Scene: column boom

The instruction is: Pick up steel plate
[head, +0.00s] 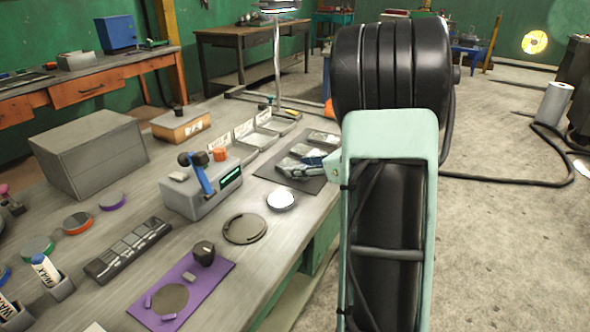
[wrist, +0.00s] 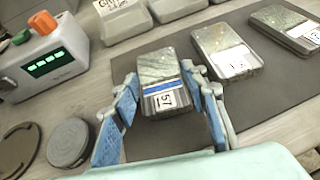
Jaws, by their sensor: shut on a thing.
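The steel plate (wrist: 158,68) is a grey block with a speckled top, a blue stripe and a white number label on its near end. In the wrist view it sits between the blue-padded fingers of my gripper (wrist: 163,84), which is shut on it. It is over the dark mat (wrist: 265,108); I cannot tell whether it is clear of the mat. In the head view my gripper (head: 303,160) is over the mat beside my arm, and the held plate is mostly hidden.
Two similar labelled plates (wrist: 226,50) (wrist: 288,28) lie to the right on the mat. A grey device with a green display (wrist: 45,62) and a round grey disc (wrist: 68,143) are at left. Bins (head: 248,136) stand behind. Open floor (head: 500,230) lies right of the bench.

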